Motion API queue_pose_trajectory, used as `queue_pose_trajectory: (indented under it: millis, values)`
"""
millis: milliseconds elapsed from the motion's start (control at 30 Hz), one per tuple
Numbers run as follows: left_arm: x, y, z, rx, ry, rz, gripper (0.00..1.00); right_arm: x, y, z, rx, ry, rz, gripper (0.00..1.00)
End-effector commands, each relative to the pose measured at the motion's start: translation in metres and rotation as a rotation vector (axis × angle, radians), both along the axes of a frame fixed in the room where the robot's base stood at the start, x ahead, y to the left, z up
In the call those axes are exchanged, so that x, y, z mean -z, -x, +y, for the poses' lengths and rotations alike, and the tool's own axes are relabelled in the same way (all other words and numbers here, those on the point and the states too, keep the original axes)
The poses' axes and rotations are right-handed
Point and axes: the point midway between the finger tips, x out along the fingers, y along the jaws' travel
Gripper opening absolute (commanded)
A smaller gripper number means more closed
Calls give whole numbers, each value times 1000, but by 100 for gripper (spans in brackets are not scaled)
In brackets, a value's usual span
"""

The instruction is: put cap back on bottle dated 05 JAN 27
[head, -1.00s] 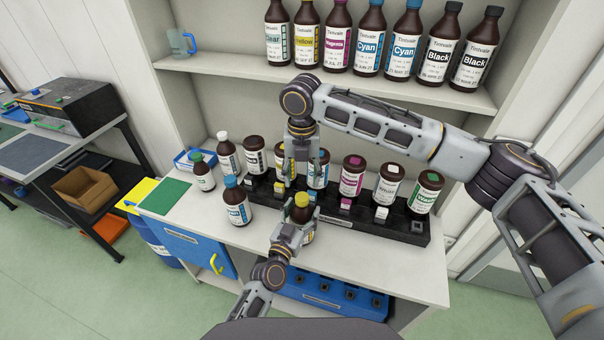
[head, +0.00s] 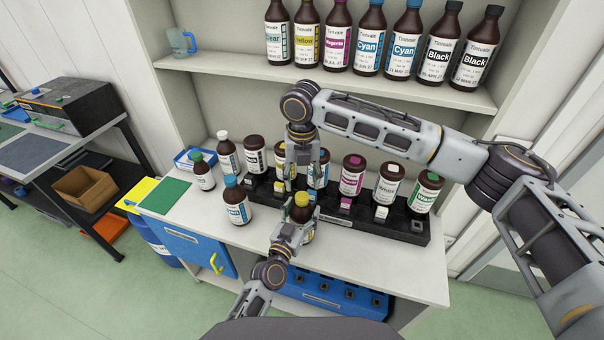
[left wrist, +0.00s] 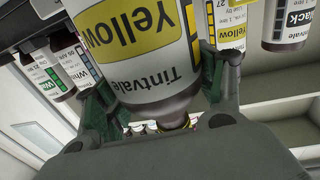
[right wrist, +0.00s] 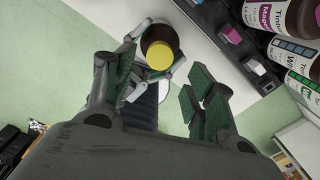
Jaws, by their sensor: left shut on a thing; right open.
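My left gripper (head: 302,222) is shut on a brown bottle (head: 300,214) with a yellow label, in front of the black rack. The label reads "Tintvale Yellow" in the left wrist view (left wrist: 135,40); no date on it can be read. A yellow cap (head: 301,199) sits on the bottle's top; the right wrist view shows it from above (right wrist: 160,55). How firmly it is seated cannot be told. My right gripper (head: 302,184) is open above the cap, its fingers pointing down. In the right wrist view its fingers (right wrist: 160,95) are spread, with nothing between them.
The black rack (head: 400,230) holds several labelled bottles close behind my grippers. A cyan bottle (head: 236,208), a green-capped bottle (head: 203,176) and a white-capped bottle (head: 228,157) stand at left. A shelf (head: 225,72) above holds more bottles. The bench's front right (head: 425,265) is clear.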

Motion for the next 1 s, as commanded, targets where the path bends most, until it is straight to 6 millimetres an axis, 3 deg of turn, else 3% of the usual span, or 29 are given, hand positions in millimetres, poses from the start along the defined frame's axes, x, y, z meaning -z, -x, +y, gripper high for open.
queue_pose_trajectory:
  millis: [500,1000]
  values:
    - [0,0,0,0,0,0,3,55,0,-1,2,0,0,55]
    - [0,0,0,0,0,0,3,65,0,0,1,0,0,55]
